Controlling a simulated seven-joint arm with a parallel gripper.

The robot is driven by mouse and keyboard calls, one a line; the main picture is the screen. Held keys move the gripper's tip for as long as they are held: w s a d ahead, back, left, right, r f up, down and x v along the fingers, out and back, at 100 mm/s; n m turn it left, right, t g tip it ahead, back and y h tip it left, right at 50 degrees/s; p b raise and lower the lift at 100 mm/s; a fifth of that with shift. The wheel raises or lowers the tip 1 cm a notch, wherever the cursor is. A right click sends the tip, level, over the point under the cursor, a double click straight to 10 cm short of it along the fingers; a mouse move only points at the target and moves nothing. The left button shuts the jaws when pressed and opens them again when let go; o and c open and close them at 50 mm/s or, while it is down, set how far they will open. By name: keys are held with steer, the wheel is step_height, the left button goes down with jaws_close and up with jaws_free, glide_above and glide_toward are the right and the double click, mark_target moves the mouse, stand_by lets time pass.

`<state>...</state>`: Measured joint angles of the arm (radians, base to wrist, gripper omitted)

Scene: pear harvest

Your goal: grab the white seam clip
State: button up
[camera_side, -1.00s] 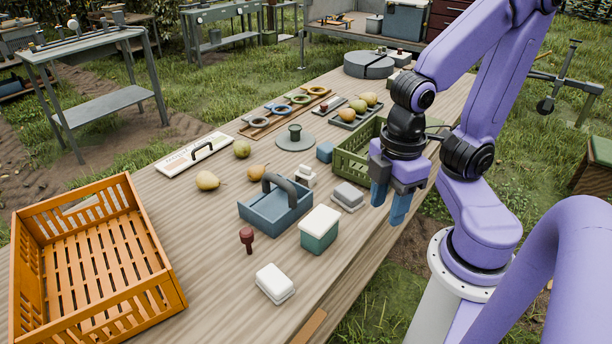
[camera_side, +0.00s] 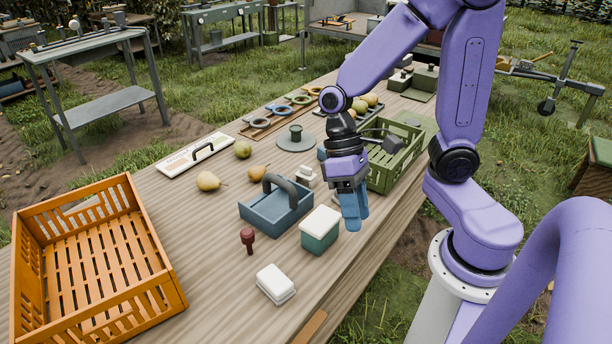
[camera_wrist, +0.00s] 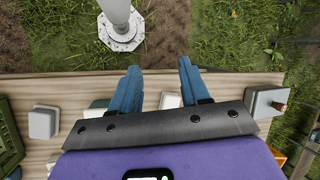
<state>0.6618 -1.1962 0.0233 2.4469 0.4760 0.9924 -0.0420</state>
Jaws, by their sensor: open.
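A small white stepped piece (camera_side: 306,177), which looks like the white seam clip, stands on the wooden table just behind the blue handled tote (camera_side: 276,210) in the side view. My gripper (camera_side: 354,222) is open and empty, pointing down to the right of that piece, beside the teal box with a white lid (camera_side: 320,225). In the wrist view my gripper's two blue fingers (camera_wrist: 160,68) are spread apart with nothing held between them. I cannot clearly make out the clip there; the gripper body hides much of the table.
A white block (camera_side: 275,282) and a dark red knob (camera_side: 248,239) stand nearer the front. The green crate (camera_side: 398,160) is behind my gripper, and the orange crate (camera_side: 95,313) is at left. A grey block (camera_wrist: 43,122) shows in the wrist view. Bare table lies left of the tote.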

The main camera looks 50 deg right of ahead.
steer(key=w+f+m+t+y, duration=0.1)
steer(key=w+f+m+y, duration=0.1)
steer(key=w+m+y, duration=0.7)
steer(key=m+t+h, duration=1.1)
steer(key=m+t, duration=0.6)
steer(key=m, duration=1.2)
glide_above(304, 166)
steer(key=s+d, duration=0.1)
steer(key=s, duration=1.3)
steer(key=f, duration=1.2)
steer(key=shift+w, duration=0.25)
steer(key=x, duration=1.2)
steer(key=shift+a+r, duration=0.1)
steer(key=shift+r, duration=0.05)
steer(key=x, duration=0.3)
steer(key=shift+w+a, duration=0.3)
steer(key=shift+w, duration=0.1)
steer(key=shift+w+f, duration=0.35)
steer(key=shift+w, duration=0.3)
jaws_close()
